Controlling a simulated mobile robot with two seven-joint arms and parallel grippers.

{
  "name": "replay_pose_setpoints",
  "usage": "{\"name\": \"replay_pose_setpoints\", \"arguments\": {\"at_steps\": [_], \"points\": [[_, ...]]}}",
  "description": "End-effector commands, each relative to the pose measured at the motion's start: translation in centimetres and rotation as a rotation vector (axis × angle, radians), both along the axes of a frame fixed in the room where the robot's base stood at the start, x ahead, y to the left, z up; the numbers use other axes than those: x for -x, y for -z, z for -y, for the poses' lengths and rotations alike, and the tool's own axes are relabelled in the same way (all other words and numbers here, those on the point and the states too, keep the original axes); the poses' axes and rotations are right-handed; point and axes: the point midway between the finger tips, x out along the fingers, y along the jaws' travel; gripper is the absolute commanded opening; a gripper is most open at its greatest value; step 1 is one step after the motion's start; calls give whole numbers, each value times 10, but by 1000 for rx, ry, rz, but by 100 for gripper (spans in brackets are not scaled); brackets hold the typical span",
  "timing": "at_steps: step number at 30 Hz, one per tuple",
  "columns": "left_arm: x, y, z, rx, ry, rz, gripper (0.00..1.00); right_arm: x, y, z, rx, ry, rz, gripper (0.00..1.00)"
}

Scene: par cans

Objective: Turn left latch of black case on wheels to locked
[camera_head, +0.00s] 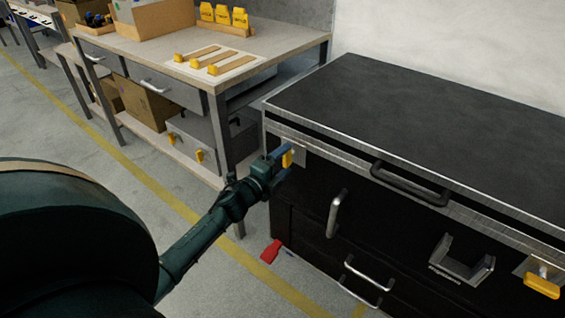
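The black case on wheels (420,130) stands at the right, its top shut flat. Its left latch (288,158) is a small yellow handle on a metal plate at the front left corner. It looks roughly upright, but my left gripper partly hides it. My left gripper (280,156) is at this latch, its fingertips beside or around it. I cannot tell whether the fingers are closed on it. The right latch (542,286) is yellow and lies roughly sideways at the right edge of the view. My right gripper is not in view.
A workbench (270,60) with yellow-handled tools, yellow containers (222,15) and a cardboard box (155,15) stands behind left. A red object (270,251) lies on the floor by the case. Handles (335,213) stick out from the case front. Open floor lies at left.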

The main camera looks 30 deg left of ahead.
Motion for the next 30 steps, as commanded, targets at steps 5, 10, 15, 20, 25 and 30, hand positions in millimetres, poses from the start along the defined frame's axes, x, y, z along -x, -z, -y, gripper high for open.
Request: {"name": "replay_pose_setpoints", "arguments": {"at_steps": [5, 10, 15, 20, 25, 30], "points": [[0, 0, 0, 2, -1, 0, 80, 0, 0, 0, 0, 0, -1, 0], [0, 0, 0, 3, -1, 0, 80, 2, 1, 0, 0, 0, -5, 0], [13, 0, -1, 4, -1, -2, 80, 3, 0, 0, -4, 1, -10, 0], [44, 1, -3, 4, -2, -5, 80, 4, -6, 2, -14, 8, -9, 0], [84, 0, -7, 3, -2, -4, 80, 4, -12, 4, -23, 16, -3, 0], [113, 0, -9, 3, -2, -2, 80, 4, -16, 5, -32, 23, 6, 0]]}}
